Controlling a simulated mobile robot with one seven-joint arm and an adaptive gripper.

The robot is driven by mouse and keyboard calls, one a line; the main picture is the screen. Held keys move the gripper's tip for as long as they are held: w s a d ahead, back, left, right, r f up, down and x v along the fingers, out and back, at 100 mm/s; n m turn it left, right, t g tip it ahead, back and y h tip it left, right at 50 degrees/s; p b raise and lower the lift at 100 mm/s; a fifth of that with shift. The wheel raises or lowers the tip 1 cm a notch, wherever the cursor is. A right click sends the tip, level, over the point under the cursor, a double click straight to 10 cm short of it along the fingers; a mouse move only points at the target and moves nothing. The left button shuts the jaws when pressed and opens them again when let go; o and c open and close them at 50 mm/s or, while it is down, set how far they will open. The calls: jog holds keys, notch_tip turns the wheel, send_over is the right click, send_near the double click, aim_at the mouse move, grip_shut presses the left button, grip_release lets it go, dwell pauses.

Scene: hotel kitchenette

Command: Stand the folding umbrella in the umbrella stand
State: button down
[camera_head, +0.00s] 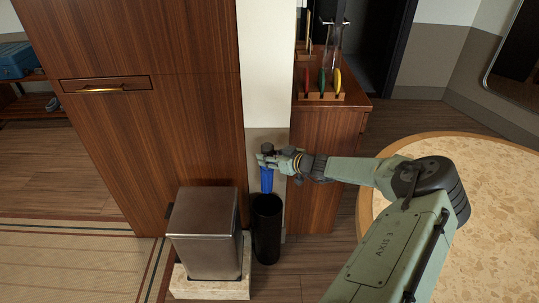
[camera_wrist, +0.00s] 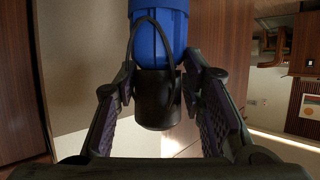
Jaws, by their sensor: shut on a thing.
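The folding umbrella (camera_head: 266,180) is blue with a black handle and hangs upright, handle up. My gripper (camera_head: 268,159) is shut on it near the handle. In the wrist view, the blue umbrella (camera_wrist: 160,38) and its black handle with a strap loop lie between the two fingers of my gripper (camera_wrist: 158,78). The umbrella stand (camera_head: 267,232) is a tall, narrow black cylinder on the floor, directly below the umbrella in the head view. The umbrella's lower end shows at the stand's rim. I cannot tell whether it is inside the opening.
A metal bin (camera_head: 205,235) on a pale stone base stands close left of the stand. A wooden cabinet (camera_head: 325,165) is on the right, with a rack of colourful utensils (camera_head: 321,96) on top. A round speckled table (camera_head: 490,215) is at the far right.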

aim_at(272, 178)
jog(key=shift+f+b, duration=3.35)
jog(key=shift+f, duration=1.85)
jog(key=c, duration=1)
grip_release()
jog(key=shift+o, duration=0.2)
jog(key=shift+r, duration=0.1)
notch_tip(272, 178, up, 10)
jog(key=shift+f, duration=0.1)
